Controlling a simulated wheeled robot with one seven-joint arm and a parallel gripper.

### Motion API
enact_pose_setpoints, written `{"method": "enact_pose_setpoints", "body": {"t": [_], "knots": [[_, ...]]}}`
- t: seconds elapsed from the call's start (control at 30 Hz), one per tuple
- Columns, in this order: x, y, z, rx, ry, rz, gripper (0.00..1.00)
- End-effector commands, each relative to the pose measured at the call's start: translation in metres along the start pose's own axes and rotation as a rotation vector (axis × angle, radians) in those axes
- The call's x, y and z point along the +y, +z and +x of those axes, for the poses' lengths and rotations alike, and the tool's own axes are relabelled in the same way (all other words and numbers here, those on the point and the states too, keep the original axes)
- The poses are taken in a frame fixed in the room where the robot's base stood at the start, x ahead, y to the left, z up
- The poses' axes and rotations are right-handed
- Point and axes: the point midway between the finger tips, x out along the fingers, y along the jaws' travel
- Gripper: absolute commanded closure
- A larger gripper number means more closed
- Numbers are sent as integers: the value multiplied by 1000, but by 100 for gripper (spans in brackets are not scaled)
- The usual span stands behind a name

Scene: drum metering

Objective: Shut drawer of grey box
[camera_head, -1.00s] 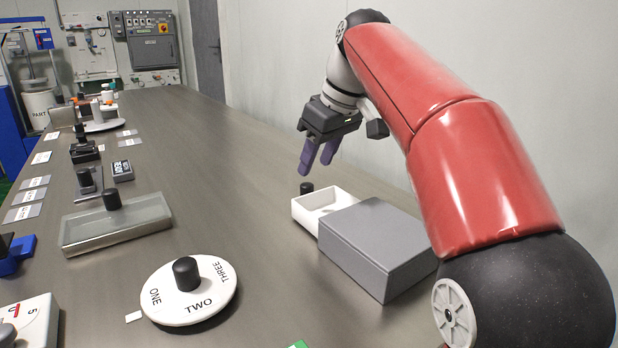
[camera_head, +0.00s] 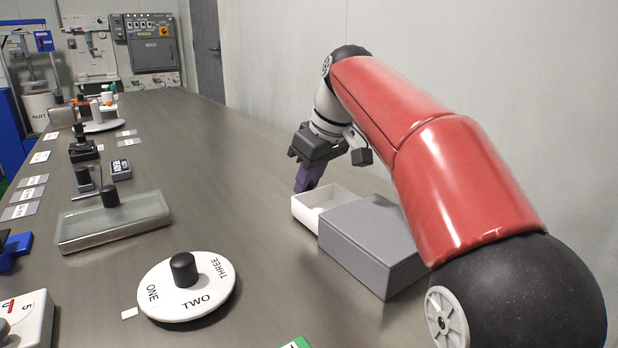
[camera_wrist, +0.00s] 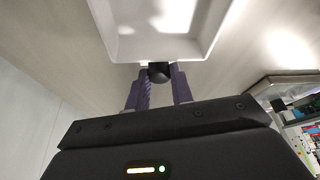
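The grey box (camera_head: 372,243) stands on the right side of the bench. Its white drawer (camera_head: 309,215) sticks out from the far left end and is pulled open; it looks empty. In the wrist view, the drawer's white wall (camera_wrist: 160,49) is just ahead of my gripper (camera_wrist: 160,76). The drawer's black knob (camera_wrist: 159,73) sits between the two purple fingertips, close to both. I cannot tell whether they press on it. In the head view, my gripper (camera_head: 303,188) points down at the drawer's outer end and hides the knob.
A white dial (camera_head: 215,299) with a black knob lies left of the grey box. A glass-like tray with a black knob (camera_head: 110,196) and several small fixtures line the left side. The bench between the dial and drawer is clear.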

Motion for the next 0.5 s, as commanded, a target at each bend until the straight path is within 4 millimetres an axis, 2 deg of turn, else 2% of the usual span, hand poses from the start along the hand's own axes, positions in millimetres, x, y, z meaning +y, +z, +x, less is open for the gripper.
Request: {"method": "enact_pose_setpoints", "body": {"t": [0.27,0.37,0.5], "knots": [[-1,1,-1,1,0,0,100],[-3,13,-4,3,0,1,100],[-11,40,-15,4,2,2,100]]}}
